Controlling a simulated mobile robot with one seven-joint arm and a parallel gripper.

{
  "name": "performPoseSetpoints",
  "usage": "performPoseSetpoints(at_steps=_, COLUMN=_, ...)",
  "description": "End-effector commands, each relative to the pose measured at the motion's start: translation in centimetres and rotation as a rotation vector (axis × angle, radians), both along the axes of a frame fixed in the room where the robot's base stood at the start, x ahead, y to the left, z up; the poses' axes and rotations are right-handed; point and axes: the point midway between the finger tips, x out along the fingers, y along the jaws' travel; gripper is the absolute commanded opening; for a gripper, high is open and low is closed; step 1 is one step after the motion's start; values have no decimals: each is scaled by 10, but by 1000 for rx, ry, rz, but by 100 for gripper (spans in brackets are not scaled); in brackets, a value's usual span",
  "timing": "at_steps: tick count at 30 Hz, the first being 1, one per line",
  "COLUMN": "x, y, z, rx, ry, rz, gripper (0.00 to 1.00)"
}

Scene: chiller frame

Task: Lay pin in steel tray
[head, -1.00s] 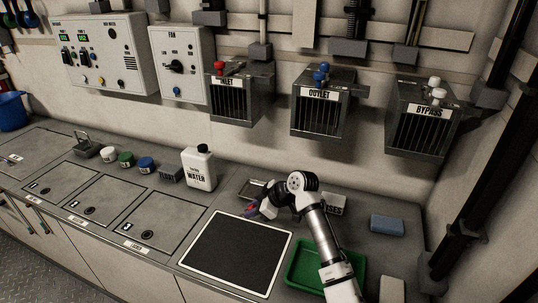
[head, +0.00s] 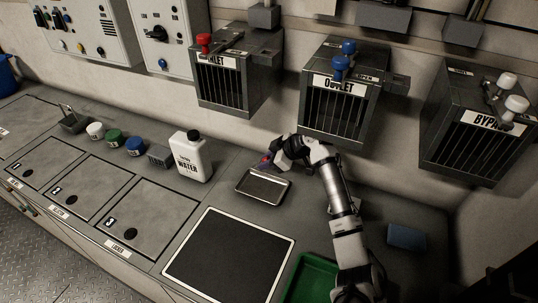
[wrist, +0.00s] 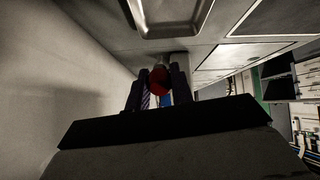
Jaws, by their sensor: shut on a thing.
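The steel tray (head: 250,199) is a shallow, rimmed rectangle lying on the counter, and it looks empty. It also shows at the top of the wrist view (wrist: 172,32). My gripper (head: 268,161) is beyond the tray's far edge, near the wall, with my arm reaching in from the right. In the wrist view, the dark fingers (wrist: 158,88) are shut on the pin, whose round red head (wrist: 159,80) shows between them. The pin's shank is mostly hidden. The pin appears to be beside the tray rather than over it.
A white water bottle (head: 191,158) stands left of the tray. A black mat (head: 228,255), a green tray (head: 306,285) and a blue block (head: 407,237) lie nearer or to the right. The INLET (head: 236,80), OUTLET (head: 342,95) and BYPASS (head: 477,125) boxes overhang the counter's back.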

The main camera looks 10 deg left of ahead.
Motion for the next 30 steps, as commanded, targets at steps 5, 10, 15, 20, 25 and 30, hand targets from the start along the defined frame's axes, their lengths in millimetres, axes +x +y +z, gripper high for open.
performPoseSetpoints(at_steps=5, x=0, y=0, z=0, rx=0, ry=0, rz=0, gripper=1)
performPoseSetpoints(at_steps=10, x=0, y=0, z=0, rx=1, ry=0, rz=0, gripper=1)
performPoseSetpoints(at_steps=15, x=0, y=0, z=-3, rx=2, ry=-1, rz=0, gripper=1)
performPoseSetpoints(at_steps=20, x=0, y=0, z=-13, rx=3, ry=0, rz=-1, gripper=1)
performPoseSetpoints(at_steps=25, x=0, y=0, z=-26, rx=3, ry=0, rz=-1, gripper=1)
performPoseSetpoints(at_steps=30, x=0, y=0, z=-40, rx=3, ry=-1, rz=0, gripper=1)
